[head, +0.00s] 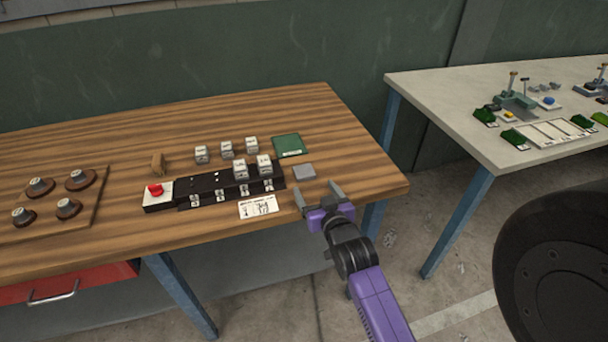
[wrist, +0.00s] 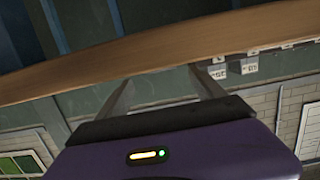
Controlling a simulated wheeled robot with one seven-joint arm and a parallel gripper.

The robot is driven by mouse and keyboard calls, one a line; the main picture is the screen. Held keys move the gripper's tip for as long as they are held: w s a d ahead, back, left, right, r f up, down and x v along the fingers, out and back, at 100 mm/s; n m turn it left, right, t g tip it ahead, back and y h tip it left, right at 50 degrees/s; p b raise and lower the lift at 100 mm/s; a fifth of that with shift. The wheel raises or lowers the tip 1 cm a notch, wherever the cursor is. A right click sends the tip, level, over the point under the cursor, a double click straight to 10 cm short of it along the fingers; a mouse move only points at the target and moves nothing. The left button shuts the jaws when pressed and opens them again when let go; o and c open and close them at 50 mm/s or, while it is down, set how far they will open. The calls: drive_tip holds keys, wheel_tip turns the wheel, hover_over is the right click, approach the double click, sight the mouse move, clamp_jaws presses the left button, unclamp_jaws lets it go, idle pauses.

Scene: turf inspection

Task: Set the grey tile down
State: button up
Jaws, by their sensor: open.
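The grey tile (head: 304,172) lies flat on the wooden table, just right of the black block rack and below the green square. My gripper (head: 318,193) is open and empty, at the table's front right part, a little below and to the right of the tile in the head view. The two fingers are apart from the tile. In the wrist view my gripper (wrist: 160,90) shows its fingers spread with nothing between them. I cannot make out the tile in the wrist view.
The wooden table (head: 110,150) holds a black rack (head: 215,188) with white cubes, a red button (head: 155,189), a green square (head: 289,145), a printed card (head: 258,206) and a board with round knobs (head: 50,205). A pale table (head: 440,90) stands at right, across a gap.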

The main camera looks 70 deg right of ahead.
sight(304, 171)
drive_tip(key=x, duration=0.5)
drive_tip(key=p+x, duration=0.1)
drive_tip(key=x, duration=0.1)
drive_tip(key=shift+w+d+r, duration=0.15)
drive_tip(key=shift+w+r, duration=0.15)
drive_tip(key=shift+r, duration=0.05)
drive_tip(key=c, duration=1.5)
drive_tip(key=shift+c, duration=1)
drive_tip(key=shift+r, duration=0.15)
